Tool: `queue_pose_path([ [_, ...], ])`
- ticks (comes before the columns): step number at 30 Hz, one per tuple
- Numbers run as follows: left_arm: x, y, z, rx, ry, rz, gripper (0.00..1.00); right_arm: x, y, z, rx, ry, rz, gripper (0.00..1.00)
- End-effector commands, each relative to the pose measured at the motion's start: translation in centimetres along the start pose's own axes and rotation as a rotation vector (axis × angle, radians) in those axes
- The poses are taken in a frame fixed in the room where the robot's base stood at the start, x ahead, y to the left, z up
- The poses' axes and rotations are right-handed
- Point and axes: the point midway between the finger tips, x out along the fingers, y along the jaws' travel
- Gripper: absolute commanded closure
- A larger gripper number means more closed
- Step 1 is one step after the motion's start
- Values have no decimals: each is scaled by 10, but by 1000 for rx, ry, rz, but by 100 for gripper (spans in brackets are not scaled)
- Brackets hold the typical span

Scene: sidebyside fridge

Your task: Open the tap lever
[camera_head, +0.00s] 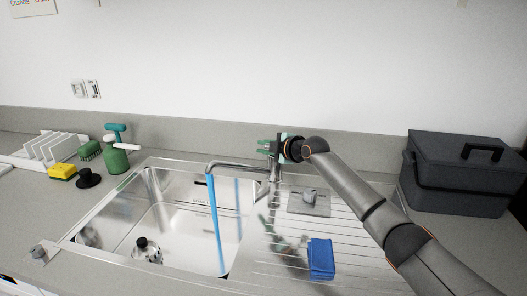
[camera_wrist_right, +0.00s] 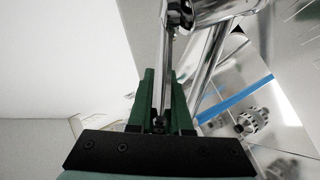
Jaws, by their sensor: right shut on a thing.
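The chrome tap (camera_head: 236,166) stands behind the sink, and its spout reaches left over the basin. A blue stream of water (camera_head: 215,220) falls from the spout into the sink; it also shows in the right wrist view (camera_wrist_right: 235,100). My right gripper (camera_head: 268,147) is at the top of the tap. In the right wrist view its green fingers (camera_wrist_right: 165,95) are shut on the thin chrome tap lever (camera_wrist_right: 168,65). In the head view the gripper mostly hides the lever. My left gripper is in no view.
The steel sink (camera_head: 128,225) holds a black-and-white item (camera_head: 146,250). A blue cloth or sponge (camera_head: 320,258) lies on the drainboard. A dark box (camera_head: 460,172) stands right.

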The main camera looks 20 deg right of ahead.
Motion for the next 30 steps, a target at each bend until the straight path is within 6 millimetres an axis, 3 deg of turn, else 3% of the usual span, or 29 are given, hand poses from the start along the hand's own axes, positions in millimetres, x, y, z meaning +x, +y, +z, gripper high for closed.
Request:
queue_pose_path([
  [9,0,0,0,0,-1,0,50,0,1,0,6,0,-6,100],
  [10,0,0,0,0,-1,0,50,0,1,0,6,0,-5,80],
  [18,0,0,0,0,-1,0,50,0,1,0,5,1,-5,52],
  [30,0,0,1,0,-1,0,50,-8,0,1,3,0,-4,52],
])
